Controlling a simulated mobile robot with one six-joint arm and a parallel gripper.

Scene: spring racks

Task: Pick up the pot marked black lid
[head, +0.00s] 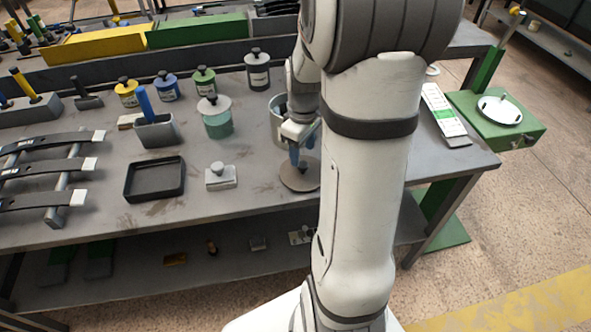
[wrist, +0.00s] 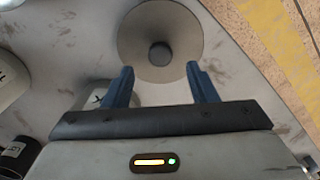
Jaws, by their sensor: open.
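The pot marked black lid appears to be the dark grey pot with a black knob and pale label (head: 258,72), upright at the back of the bench, right end of a row of small pots. My gripper (head: 297,160) is open and empty, pointing down at the front right of the bench, well in front of that pot. In the wrist view, its two blue fingers (wrist: 161,80) stand apart, with a round grey-brown lid with a dark knob (wrist: 188,38) beyond them. That lid (head: 293,182) lies on the bench below my gripper in the head view.
Pots with yellow (head: 126,95), blue (head: 167,88) and green (head: 204,82) lids stand left of the dark pot. A turquoise pot (head: 218,126), a large metal pot (head: 275,125) partly hidden by my arm, a grey weight (head: 220,180) and a black tray (head: 154,193) stand nearer.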

